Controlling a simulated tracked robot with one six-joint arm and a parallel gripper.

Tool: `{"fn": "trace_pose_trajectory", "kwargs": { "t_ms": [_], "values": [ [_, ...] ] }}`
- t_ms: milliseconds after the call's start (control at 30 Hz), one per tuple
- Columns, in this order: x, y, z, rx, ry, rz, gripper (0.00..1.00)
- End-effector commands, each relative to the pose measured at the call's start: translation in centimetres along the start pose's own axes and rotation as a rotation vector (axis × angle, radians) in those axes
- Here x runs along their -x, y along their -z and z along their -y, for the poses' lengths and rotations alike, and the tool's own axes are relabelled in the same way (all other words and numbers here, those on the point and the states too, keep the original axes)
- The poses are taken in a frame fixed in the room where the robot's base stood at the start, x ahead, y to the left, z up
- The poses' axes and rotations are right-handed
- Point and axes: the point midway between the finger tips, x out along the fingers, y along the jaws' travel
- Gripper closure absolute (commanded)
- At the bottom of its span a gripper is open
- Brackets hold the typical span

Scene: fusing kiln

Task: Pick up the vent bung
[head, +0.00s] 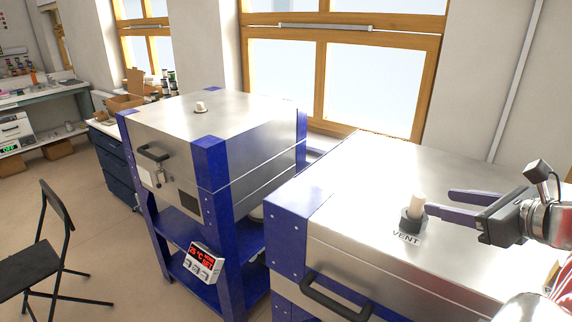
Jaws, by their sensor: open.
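The vent bung (416,204) is a pale, whitish cylinder standing upright in a dark collar (411,223) on top of the near kiln (350,190), above a VENT label (406,239). My gripper (438,203) is just to the right of the bung, with its two purple fingers pointing left toward it. The fingers are spread with a gap between them and hold nothing. The lower finger's tip shows close beside the collar; I cannot tell whether it touches. The bung's lower part is hidden in the collar.
A second kiln (225,125) with a blue frame and its own small pale bung (200,106) stands to the left. The near kiln has a black handle (336,298) at its front. A black chair (45,245) is at far left. The kiln top left of the vent is clear.

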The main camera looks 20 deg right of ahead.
Motion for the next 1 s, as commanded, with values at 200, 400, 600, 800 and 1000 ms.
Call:
{"fn": "trace_pose_trajectory", "kwargs": {
  "t_ms": [200, 400, 600, 800, 1000],
  "values": [
    [2.5, 1.4, 1.5, -0.172, 0.057, 0.025, 0.53],
    [2.8, 1.6, 1.7, -0.202, 0.065, 0.030, 0.53],
    [2.7, 1.6, 1.6, -0.200, 0.064, 0.030, 0.53],
    [1.8, 1.6, 1.6, -0.199, 0.061, 0.030, 0.53],
    [-0.4, 1.6, 1.7, -0.199, 0.059, 0.029, 0.53]
  ]
}}
